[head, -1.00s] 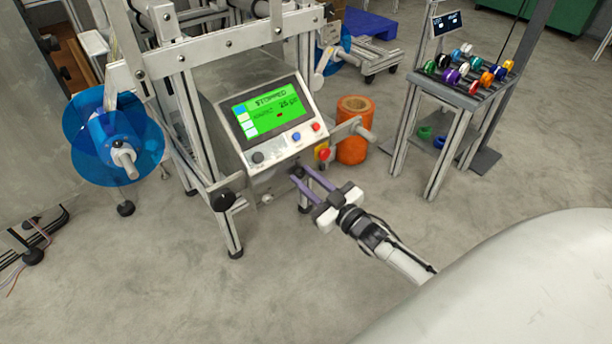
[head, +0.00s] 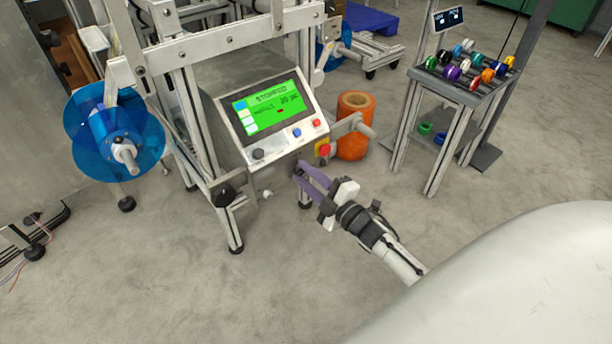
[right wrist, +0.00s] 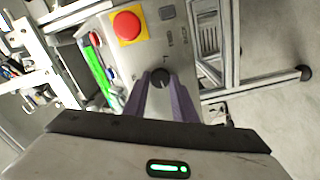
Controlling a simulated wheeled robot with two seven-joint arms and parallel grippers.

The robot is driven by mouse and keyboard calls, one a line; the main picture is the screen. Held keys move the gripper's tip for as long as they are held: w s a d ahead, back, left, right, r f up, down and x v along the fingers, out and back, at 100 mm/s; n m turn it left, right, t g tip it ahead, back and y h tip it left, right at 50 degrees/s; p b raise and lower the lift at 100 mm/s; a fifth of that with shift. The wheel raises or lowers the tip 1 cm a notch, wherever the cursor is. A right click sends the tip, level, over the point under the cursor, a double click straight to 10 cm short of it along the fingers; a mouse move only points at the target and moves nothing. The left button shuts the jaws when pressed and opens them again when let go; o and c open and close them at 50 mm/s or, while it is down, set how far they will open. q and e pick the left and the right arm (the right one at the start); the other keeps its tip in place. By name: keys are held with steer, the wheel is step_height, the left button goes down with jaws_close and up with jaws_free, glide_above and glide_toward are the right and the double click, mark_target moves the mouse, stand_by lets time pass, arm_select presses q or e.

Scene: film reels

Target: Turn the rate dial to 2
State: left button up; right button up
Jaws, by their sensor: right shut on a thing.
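The control box (head: 270,115) stands on the frame, with a green screen reading STOPPED. A small black dial (right wrist: 160,77) sits on its grey lower face in the right wrist view, beside a red mushroom button (right wrist: 127,25) on a yellow plate. My right gripper (head: 299,173) reaches it from the lower right, with its purple fingers shut on the dial, one on each side. In the head view the fingers largely hide the dial. The dial's setting is too small to read. My left gripper is not in view.
An orange roll (head: 354,142) stands behind. A blue reel (head: 90,125) is at left. A rack of coloured spools (head: 450,80) is at right.

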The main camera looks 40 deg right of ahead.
steer(key=shift+f+n, duration=0.1)
steer(key=shift+n, duration=0.7)
steer(key=shift+n+b, duration=0.35)
steer(key=shift+n, duration=0.45)
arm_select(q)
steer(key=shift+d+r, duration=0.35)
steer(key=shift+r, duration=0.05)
arm_select(e)
steer(key=shift+n, duration=0.3)
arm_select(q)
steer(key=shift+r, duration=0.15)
arm_select(e)
steer(key=o, duration=1)
steer(key=shift+o, duration=0.2)
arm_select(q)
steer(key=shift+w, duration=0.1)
arm_select(e)
steer(key=shift+s, duration=0.1)
